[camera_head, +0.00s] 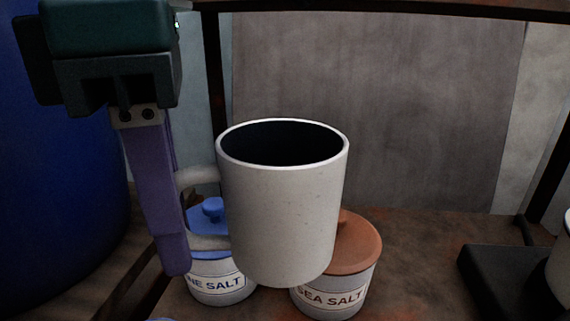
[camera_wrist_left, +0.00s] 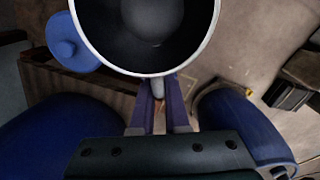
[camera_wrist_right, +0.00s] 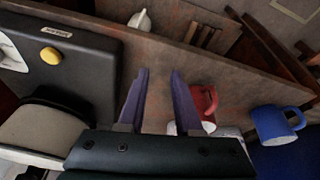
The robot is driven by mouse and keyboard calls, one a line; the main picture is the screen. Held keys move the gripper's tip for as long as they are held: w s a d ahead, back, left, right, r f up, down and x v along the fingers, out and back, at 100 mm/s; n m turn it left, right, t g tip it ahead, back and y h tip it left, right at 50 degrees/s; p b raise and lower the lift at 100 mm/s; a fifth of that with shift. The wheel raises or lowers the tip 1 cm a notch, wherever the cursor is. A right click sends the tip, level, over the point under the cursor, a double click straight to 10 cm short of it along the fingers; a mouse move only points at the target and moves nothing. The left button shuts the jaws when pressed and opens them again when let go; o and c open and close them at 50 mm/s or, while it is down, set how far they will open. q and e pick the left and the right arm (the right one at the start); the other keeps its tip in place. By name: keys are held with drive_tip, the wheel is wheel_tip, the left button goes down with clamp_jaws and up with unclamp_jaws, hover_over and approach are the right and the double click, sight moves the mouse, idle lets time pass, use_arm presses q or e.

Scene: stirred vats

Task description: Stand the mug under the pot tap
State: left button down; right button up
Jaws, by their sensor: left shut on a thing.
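The mug (camera_head: 280,220) is off-white and speckled with a dark inside. It is upright, in the middle of the head view. My left gripper (camera_head: 175,265) comes down from the upper left and is shut on the mug's handle. In the left wrist view, the mug (camera_wrist_left: 150,72) shows from above, its rim just beyond the fingers (camera_wrist_left: 158,90), and its inside looks empty. My right gripper (camera_wrist_right: 160,80) shows only in its own wrist view, with its fingers apart and nothing between them. I cannot make out the pot tap in any view.
Behind the mug stand a salt jar with a blue lid (camera_head: 205,215) and a sea salt jar with a terracotta lid (camera_head: 362,245). A black block (camera_head: 495,280) is at the right. The right wrist view shows a red mug (camera_wrist_right: 206,100), a blue mug (camera_wrist_right: 272,126) and a yellow button (camera_wrist_right: 51,56).

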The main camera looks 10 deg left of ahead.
use_arm(q)
drive_tip(key=w+a+r+m+p, duration=0.1)
drive_tip(key=a+r+m+p, duration=0.3)
drive_tip(key=r+m+p, duration=0.95)
drive_tip(key=w+a+r+m+p, duration=0.1)
drive_tip(key=a+r+m+p, duration=0.3)
drive_tip(key=r+m+p, duration=0.95)
drive_tip(key=s+r+n+p, duration=0.2)
drive_tip(key=s+r+p, duration=0.1)
drive_tip(key=r+p, duration=1.3)
drive_tip(key=s+r+n+p, duration=0.2)
drive_tip(key=s+r+p, duration=0.1)
drive_tip(key=r+p, duration=1.4)
wheel_tip(320, 180, up, 5)
drive_tip(key=shift+d+p, duration=0.25)
drive_tip(key=shift+p, duration=0.05)
drive_tip(key=shift+f, duration=0.1)
